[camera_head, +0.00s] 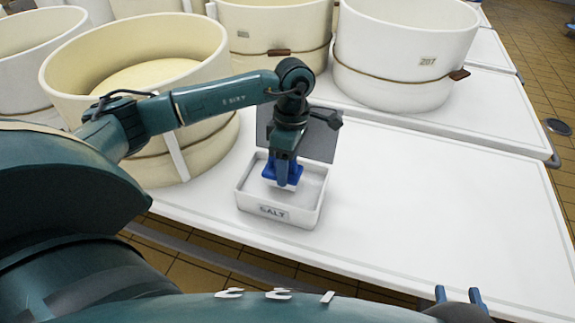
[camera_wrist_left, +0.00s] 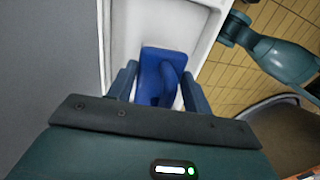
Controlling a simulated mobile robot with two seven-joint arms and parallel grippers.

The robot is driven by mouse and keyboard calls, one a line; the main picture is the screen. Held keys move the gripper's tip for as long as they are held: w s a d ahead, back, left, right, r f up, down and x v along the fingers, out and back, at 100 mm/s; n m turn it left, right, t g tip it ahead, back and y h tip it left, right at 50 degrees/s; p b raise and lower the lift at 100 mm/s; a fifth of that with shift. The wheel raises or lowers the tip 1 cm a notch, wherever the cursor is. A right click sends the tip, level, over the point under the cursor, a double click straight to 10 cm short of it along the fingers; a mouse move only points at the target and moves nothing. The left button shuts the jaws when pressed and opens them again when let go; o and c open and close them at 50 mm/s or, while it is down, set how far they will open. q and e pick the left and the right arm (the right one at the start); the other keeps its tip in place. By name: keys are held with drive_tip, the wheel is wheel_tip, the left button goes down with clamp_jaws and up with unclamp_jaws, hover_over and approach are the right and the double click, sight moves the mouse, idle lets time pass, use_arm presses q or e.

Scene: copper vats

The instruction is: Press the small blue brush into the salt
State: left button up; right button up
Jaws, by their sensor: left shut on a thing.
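The white box labelled SALT (camera_head: 303,214) stands on the white table, with pale salt (camera_head: 311,186) inside. My left gripper (camera_head: 282,178) points down into the box and is shut on the small blue brush (camera_head: 270,171). The brush is over the salt, inside the walls; I cannot tell whether its bristles touch the salt. In the left wrist view the blue brush (camera_wrist_left: 158,58) sits between the two fingers of my left gripper (camera_wrist_left: 160,85), beside the box wall. My right gripper (camera_head: 459,294) is low at the bottom right, fingers apart and empty.
Large cream vats (camera_head: 137,62) stand to the left and at the back, one labelled 207 (camera_head: 405,55). The table (camera_head: 430,195) right of the box is clear. Its front edge drops to a tiled floor.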

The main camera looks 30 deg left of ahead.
use_arm(q)
drive_tip(key=shift+r+p, duration=1.5)
drive_tip(key=shift+r, duration=1.05)
